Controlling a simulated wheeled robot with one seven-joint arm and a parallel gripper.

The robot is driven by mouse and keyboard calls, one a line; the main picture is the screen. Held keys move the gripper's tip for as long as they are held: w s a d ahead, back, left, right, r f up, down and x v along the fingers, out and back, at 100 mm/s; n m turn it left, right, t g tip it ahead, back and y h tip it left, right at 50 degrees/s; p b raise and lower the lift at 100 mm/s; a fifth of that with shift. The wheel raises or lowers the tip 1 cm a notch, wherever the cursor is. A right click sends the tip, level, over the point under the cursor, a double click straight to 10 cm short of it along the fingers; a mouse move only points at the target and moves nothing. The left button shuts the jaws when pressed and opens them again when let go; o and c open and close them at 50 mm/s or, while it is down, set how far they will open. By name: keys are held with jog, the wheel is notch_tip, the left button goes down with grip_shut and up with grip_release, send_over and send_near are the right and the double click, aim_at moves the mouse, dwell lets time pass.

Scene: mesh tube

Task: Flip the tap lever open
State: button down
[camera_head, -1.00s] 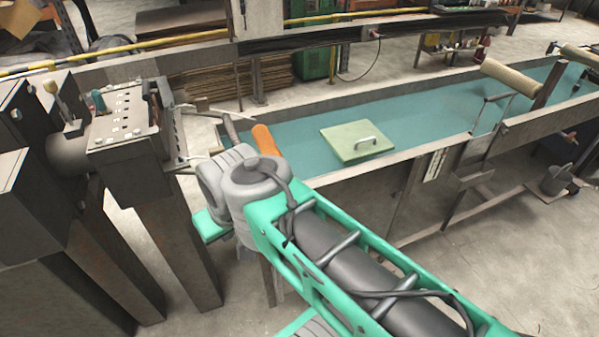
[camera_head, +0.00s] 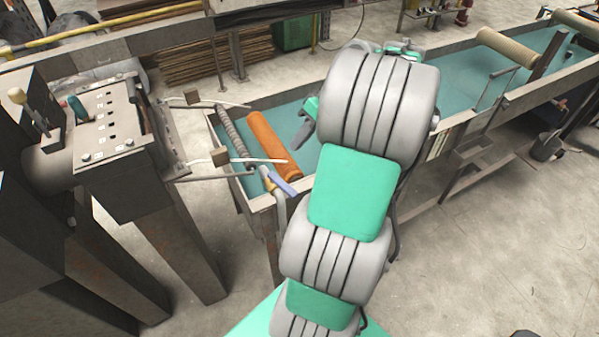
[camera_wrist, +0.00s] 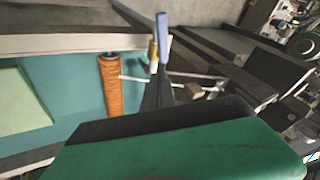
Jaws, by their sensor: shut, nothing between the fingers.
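The tap has a blue lever (camera_head: 284,187) and a brass-coloured body (camera_head: 267,174), at the near left end of the long water trough. In the wrist view the blue lever (camera_wrist: 163,38) stands upright in the picture beside the brass body (camera_wrist: 153,52). My gripper (camera_head: 302,139) is shut and empty, above the trough and to the upper right of the lever in the head view. Its dark fingers (camera_wrist: 158,78) point towards the tap in the wrist view. Whether they touch the lever cannot be told there; the head view shows them apart.
An orange roll (camera_head: 270,143) and a ribbed grey hose (camera_head: 234,133) lie beside the tap. Thin white rods reach over the trough from the dark machine (camera_head: 112,117) at left. A pale green panel (camera_wrist: 20,100) shows in the wrist view. Open floor lies at right.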

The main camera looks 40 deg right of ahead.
aim_at(282, 186)
jog(key=s+d+f+t, duration=0.1)
jog(key=s+d+f, duration=0.1)
jog(key=s+d, duration=0.45)
jog(key=w+a+f+y+b, duration=0.1)
jog(key=w+a+f+b, duration=0.2)
jog(key=a+f+b, duration=0.2)
jog(key=a+f, duration=0.2)
jog(key=a, duration=0.2)
jog(key=shift+w+a, duration=0.15)
jog(key=shift+w, duration=0.1)
jog(key=shift+f, duration=0.1)
